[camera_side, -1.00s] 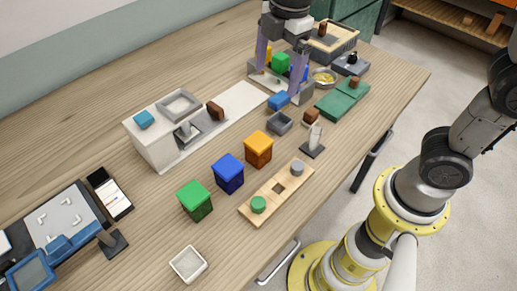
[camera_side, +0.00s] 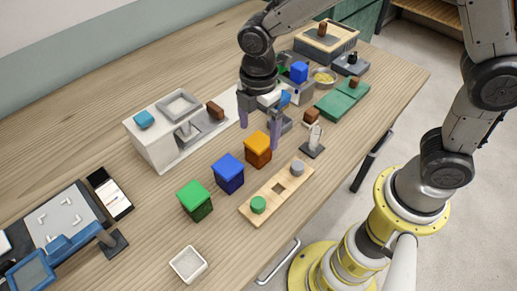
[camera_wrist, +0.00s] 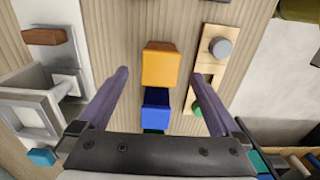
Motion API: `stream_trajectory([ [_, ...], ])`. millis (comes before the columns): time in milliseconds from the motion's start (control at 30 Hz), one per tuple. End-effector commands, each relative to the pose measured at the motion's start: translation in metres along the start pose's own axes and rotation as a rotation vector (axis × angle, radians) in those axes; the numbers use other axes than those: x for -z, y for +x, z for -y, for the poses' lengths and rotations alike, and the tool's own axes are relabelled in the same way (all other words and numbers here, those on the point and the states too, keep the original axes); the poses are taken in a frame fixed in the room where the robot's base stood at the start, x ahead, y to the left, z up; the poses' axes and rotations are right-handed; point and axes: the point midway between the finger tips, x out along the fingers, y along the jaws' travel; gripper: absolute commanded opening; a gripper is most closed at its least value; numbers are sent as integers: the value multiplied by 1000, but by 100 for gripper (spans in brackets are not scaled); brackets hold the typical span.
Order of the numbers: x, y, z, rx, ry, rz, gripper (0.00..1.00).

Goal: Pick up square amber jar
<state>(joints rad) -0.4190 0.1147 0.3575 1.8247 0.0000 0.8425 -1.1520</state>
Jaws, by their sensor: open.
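The fingers do not appear to touch the jar. The green jar is mostly hidden in the wrist view.
A wooden strip (camera_side: 276,189) with a grey knob and a green knob lies right of the jars. A white machine (camera_side: 160,150) stands to the left. A small stand (camera_side: 313,149) is to the right. A white square dish (camera_side: 188,263) sits in front.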

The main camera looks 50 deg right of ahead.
Motion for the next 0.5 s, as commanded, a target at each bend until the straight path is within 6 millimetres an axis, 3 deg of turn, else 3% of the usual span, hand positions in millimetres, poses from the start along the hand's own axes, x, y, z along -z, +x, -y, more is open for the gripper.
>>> stream_trajectory([
  [300, 0, 43, 1, 4, 0, 2, 100],
  [500, 0, 48, 1, 2, 0, 1, 100],
])
